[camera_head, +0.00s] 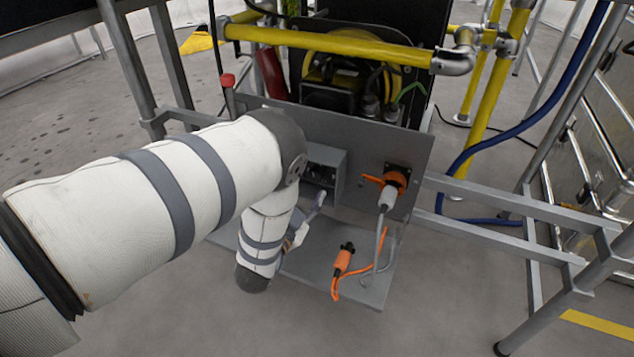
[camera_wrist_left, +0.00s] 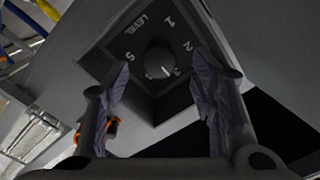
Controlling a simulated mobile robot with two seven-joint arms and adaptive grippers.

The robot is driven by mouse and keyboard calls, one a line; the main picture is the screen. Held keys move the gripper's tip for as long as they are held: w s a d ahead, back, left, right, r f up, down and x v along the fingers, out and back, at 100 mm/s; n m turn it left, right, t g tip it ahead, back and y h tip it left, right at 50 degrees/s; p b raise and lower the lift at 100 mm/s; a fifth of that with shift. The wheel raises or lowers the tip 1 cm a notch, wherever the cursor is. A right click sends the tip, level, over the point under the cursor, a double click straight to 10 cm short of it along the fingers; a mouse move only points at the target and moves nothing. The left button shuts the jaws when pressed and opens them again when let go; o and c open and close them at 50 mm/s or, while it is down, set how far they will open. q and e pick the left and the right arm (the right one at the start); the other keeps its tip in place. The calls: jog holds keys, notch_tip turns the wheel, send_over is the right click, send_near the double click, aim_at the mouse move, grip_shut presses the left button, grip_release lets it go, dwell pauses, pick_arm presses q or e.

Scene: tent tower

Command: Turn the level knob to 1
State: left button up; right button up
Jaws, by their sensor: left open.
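The level knob (camera_wrist_left: 157,62) is a round dark knob with a white pointer mark, on a dark square plate (camera_wrist_left: 128,60) in the left wrist view. The white mark points toward the 3. My left gripper (camera_wrist_left: 162,76) is open, its two fingers apart on either side of the knob in the picture; I cannot tell whether they touch it. In the head view my left gripper (camera_head: 307,216) shows only partly behind my arm, in front of the grey panel. The knob cannot be made out there.
An orange connector (camera_head: 395,180) with a grey cable is plugged into the grey panel (camera_head: 385,140). Another orange connector (camera_head: 343,260) lies on the grey shelf (camera_head: 310,262). A yellow rail (camera_head: 340,45) runs above, and metal frame bars (camera_head: 490,205) stand to the right.

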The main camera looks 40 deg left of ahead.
aim_at(313, 178)
pick_arm(q)
jog(key=b+x, duration=0.1)
jog(key=x, duration=0.3)
jog(key=shift+w+a, duration=0.1)
jog(key=shift+w, duration=0.2)
jog(key=c, duration=1.1)
jog(key=shift+c, duration=0.2)
